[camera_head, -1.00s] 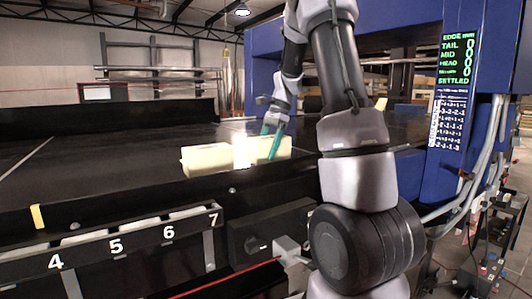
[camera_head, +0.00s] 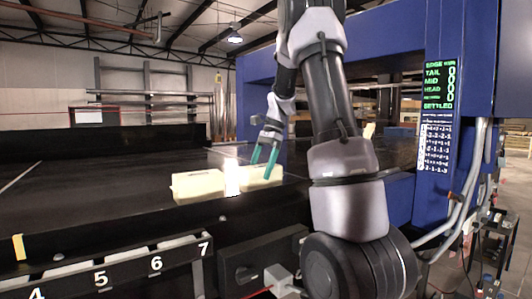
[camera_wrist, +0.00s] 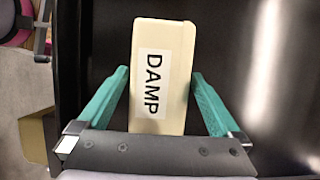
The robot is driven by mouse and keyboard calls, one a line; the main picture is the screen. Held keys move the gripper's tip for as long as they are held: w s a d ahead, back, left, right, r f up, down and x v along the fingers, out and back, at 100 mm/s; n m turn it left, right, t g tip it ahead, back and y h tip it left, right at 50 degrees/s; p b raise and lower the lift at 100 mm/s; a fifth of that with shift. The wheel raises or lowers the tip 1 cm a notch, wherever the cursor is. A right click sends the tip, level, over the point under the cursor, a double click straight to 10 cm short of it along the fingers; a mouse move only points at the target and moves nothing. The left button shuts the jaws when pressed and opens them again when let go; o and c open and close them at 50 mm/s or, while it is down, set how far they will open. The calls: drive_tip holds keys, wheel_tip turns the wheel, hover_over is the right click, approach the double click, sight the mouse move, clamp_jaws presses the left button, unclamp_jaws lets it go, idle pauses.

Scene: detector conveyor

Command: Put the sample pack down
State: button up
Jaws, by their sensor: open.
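The sample pack (camera_head: 198,186) is a long cream block lying flat on the black conveyor bed in the head view, with a bright white patch at its middle. In the wrist view the pack (camera_wrist: 172,50) carries a white label reading DAMP. My gripper (camera_head: 262,168) is at the pack's right end, with its two green fingers spread. In the wrist view my gripper (camera_wrist: 160,85) has one finger on each side of the pack, with a dark gap on both sides. The pack's near end is hidden by the gripper body.
A blue machine frame (camera_head: 400,200) stands at the right, with a display (camera_head: 438,85) showing zeros and SETTLED. A numbered rail (camera_head: 125,270) runs along the bed's front edge. The black bed (camera_head: 90,180) is clear left of the pack.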

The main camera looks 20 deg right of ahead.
drive_tip(key=v, duration=0.8)
drive_tip(key=shift+w, duration=0.1)
drive_tip(key=shift+r, duration=0.35)
drive_tip(key=shift+s+r, duration=0.25)
drive_tip(key=s+a+n+t+h, duration=0.1)
drive_tip(key=s+a+n+t, duration=0.3)
drive_tip(key=s, duration=0.7)
drive_tip(key=s+a+n+t+h, duration=0.1)
drive_tip(key=s+a+n+t, duration=0.3)
drive_tip(key=s+a+n, duration=0.3)
drive_tip(key=s, duration=0.5)
drive_tip(key=shift+a+n+h, duration=0.3)
drive_tip(key=shift+n, duration=0.1)
drive_tip(key=shift+r, duration=0.15)
